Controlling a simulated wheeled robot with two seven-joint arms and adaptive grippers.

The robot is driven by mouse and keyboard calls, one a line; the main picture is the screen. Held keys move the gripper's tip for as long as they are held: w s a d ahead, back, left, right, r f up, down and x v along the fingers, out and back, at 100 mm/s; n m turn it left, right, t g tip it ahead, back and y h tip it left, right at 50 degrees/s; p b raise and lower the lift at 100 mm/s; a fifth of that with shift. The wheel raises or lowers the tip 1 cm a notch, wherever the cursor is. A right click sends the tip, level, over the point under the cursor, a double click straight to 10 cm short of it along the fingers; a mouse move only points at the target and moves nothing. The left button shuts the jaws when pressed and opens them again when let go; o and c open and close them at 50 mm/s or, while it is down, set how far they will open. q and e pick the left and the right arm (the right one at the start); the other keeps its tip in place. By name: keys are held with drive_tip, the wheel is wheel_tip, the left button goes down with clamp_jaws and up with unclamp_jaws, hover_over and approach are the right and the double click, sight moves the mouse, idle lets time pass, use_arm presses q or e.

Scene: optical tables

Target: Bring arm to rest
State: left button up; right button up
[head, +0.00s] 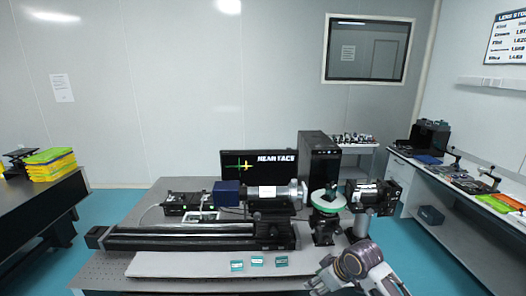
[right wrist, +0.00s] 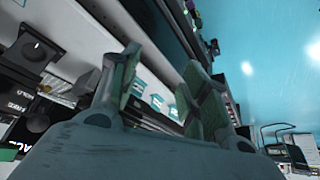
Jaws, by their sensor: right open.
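My right arm comes in at the bottom right of the head view, with its right gripper (head: 324,280) in front of the optical table (head: 112,270), near its front right part. In the right wrist view the right gripper (right wrist: 165,85) has its greenish fingers spread apart, with nothing between them. My left gripper is not in view.
The table carries a long black rail (head: 180,238), a cylindrical instrument (head: 275,192), a green round stage (head: 328,201) and a monitor (head: 258,164). A side bench (head: 425,180) stands at the right and a dark table (head: 40,205) at the left. Blue floor lies between them.

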drive_tip(key=s+d+f+m+h, duration=0.1)
drive_tip(key=s+d+f+m, duration=0.1)
drive_tip(key=s, duration=0.6)
drive_tip(key=s+d+f+m+h, duration=0.1)
drive_tip(key=s+f+m, duration=0.1)
drive_tip(key=s, duration=0.6)
drive_tip(key=s+d+f+m+h, duration=0.1)
drive_tip(key=s+d+f+m, duration=0.15)
drive_tip(key=s, duration=0.55)
wheel_tip(320, 180, down, 36)
drive_tip(key=s+g+b, duration=0.2)
drive_tip(key=s, duration=0.1)
drive_tip(key=s+d+f+g+b, duration=0.1)
drive_tip(key=s+d+f+b, duration=0.1)
drive_tip(key=s+f, duration=1.9)
drive_tip(key=shift+s+d, duration=0.25)
drive_tip(key=shift+d, duration=0.4)
